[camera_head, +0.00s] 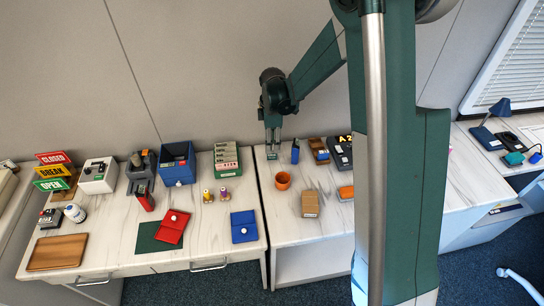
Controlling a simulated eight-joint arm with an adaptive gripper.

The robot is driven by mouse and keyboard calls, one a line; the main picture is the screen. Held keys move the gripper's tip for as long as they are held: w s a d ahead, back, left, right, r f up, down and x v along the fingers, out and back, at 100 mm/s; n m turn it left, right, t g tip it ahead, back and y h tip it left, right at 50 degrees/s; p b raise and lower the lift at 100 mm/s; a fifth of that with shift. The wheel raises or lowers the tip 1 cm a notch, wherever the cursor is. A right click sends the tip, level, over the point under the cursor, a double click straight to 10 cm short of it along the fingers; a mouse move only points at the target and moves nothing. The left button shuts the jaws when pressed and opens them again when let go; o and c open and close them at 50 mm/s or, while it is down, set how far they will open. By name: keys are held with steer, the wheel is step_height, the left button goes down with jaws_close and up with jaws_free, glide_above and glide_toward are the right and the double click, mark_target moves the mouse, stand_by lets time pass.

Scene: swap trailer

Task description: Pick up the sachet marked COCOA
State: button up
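No COCOA lettering is readable in the head view. A tan packet-like item (310,204) with small dark print lies on the right-hand worktop, and I cannot tell if it is the sachet. My gripper (272,152) points down over the back left of that worktop, behind the orange cup and left of a blue item. It is small in the picture, and whether its fingers are open or shut, or hold anything, does not show clearly.
A blue item (295,152) and a dark box (340,152) stand behind. My arm hides the worktop's right part. The left worktop (110,235) holds signs, bins and pouches.

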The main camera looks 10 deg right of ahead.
mark_target(272, 160)
steer(key=shift+f, duration=1.2)
steer(key=shift+w+f+b, duration=0.1)
steer(key=shift+f+b, duration=0.65)
steer(key=shift+f, duration=1.85)
steer(key=c, duration=0.8)
